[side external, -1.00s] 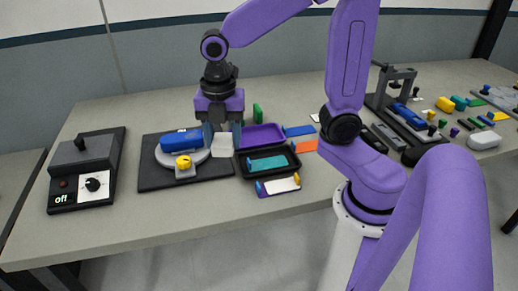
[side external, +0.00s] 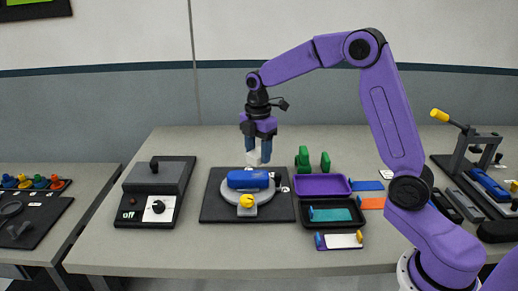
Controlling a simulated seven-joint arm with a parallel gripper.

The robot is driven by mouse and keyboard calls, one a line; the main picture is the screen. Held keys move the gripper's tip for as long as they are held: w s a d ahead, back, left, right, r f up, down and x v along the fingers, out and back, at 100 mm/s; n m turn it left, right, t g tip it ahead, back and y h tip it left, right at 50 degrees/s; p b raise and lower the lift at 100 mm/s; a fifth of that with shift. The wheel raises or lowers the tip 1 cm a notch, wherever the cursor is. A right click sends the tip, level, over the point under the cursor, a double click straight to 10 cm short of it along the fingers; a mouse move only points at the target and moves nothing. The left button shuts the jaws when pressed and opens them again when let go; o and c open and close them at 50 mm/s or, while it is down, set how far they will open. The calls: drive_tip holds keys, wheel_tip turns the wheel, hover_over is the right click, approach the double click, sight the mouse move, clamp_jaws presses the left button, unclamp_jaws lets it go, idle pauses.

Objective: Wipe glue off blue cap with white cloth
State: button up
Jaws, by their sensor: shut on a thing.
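Glue on the cap is too small to make out.
A purple tray (side external: 322,184) and a black tray (side external: 310,222) with a teal piece lie to the right. Green blocks (side external: 303,158) stand behind the trays.

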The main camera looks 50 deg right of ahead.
sight(258, 180)
drive_tip(key=shift+f, duration=2.75)
drive_tip(key=shift+w+d+f, duration=0.55)
drive_tip(key=shift+f, duration=0.15)
drive_tip(key=shift+w+d, duration=1.6)
drive_tip(key=shift+d, duration=0.05)
drive_tip(key=shift+s+a, duration=2.05)
drive_tip(key=shift+a, duration=0.05)
drive_tip(key=shift+s+a+r, duration=0.15)
drive_tip(key=shift+s+a, duration=0.05)
drive_tip(key=shift+d+r, duration=0.1)
drive_tip(key=shift+r, duration=3.9)
drive_tip(key=shift+f, duration=0.2)
